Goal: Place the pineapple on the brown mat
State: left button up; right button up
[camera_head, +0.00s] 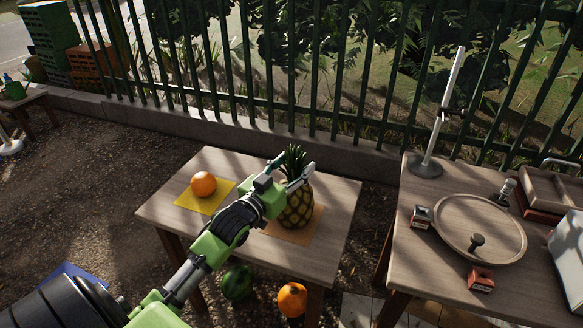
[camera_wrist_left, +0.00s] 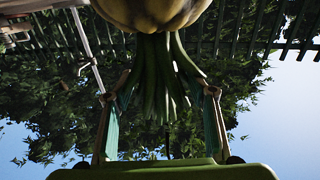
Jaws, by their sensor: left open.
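The pineapple (camera_head: 296,208) stands upright on the brown mat (camera_head: 294,236) at the right of the small wooden table. My left gripper (camera_head: 293,173) is at the pineapple's top, with its fingers either side of the green leaves. In the left wrist view the picture is upside down: the pineapple's body (camera_wrist_left: 155,12) is at the top edge, and its leaves hang between the spread fingers of my left gripper (camera_wrist_left: 163,85). The fingers are open, with gaps to the leaves. My left arm hides part of the table and mat. My right gripper is not in view.
An orange (camera_head: 203,184) sits on a yellow mat (camera_head: 216,199) at the table's left. A watermelon (camera_head: 238,282) and an orange fruit (camera_head: 292,299) are below the table's front edge. Another table (camera_head: 436,258) at right holds a round tray (camera_head: 509,245) and a lamp-like stand (camera_head: 427,165). A fence runs behind.

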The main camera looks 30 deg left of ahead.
pick_arm(q)
jog(key=shift+s+r+p, duration=0.1)
jog(key=shift+s+p, duration=0.25)
jog(key=shift+s, duration=0.1)
jog(key=s+p, duration=0.4)
jog(key=s, duration=0.7)
jog(key=shift+d, duration=0.2)
jog(key=shift+d, duration=0.1)
